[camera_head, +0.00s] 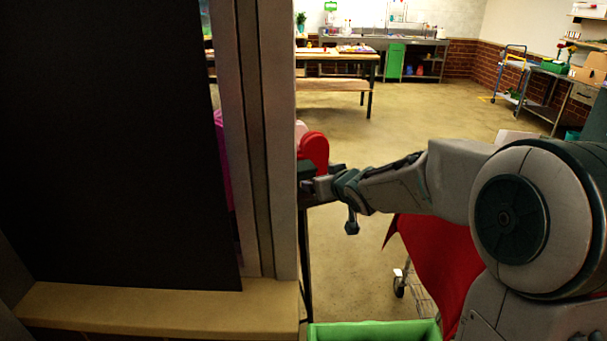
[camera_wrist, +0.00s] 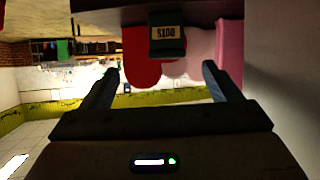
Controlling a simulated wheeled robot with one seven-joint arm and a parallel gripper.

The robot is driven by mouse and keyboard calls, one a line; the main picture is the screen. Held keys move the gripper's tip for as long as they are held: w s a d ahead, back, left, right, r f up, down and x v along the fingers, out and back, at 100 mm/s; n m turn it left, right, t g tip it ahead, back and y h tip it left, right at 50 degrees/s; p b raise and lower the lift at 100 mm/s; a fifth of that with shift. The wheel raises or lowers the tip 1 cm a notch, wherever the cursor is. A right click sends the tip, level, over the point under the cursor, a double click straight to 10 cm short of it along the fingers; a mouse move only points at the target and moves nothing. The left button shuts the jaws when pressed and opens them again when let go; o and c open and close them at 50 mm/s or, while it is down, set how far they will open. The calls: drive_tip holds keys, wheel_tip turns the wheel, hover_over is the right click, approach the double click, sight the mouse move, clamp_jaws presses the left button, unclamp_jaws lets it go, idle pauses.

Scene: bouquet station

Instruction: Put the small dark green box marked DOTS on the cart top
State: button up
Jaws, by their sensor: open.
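The small dark green box (camera_wrist: 168,48) has a pale label reading DOTS, upside down in the wrist view. It sits just beyond and between the fingertips of my gripper (camera_wrist: 161,68), which is open and empty. In the head view my gripper (camera_head: 313,187) reaches left to the edge of a pale upright post, which hides part of that area. A dark green shape there (camera_head: 305,169) looks like the same box. I cannot tell for sure which thing is the cart; a wheeled wire frame (camera_head: 420,292) shows low down, partly behind red cloth.
A dark panel and the pale post (camera_head: 282,140) block the left of the head view. A green bin (camera_head: 375,331) is at the bottom. Open floor lies toward the wooden table (camera_head: 335,86).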

sight(307, 172)
drive_tip(key=shift+y, duration=0.4)
drive_tip(key=x, duration=0.2)
drive_tip(key=b+x, duration=0.1)
drive_tip(key=x, duration=0.2)
drive_tip(key=a+r+b+x, duration=0.1)
drive_tip(key=x, duration=0.2)
drive_tip(key=shift+w, duration=0.3)
drive_tip(key=shift+x, duration=3.2)
drive_tip(key=shift+d+r, duration=0.1)
drive_tip(key=shift+d, duration=0.05)
drive_tip(key=c, duration=1.1)
drive_tip(key=shift+c, duration=0.5)
drive_tip(key=shift+r, duration=0.15)
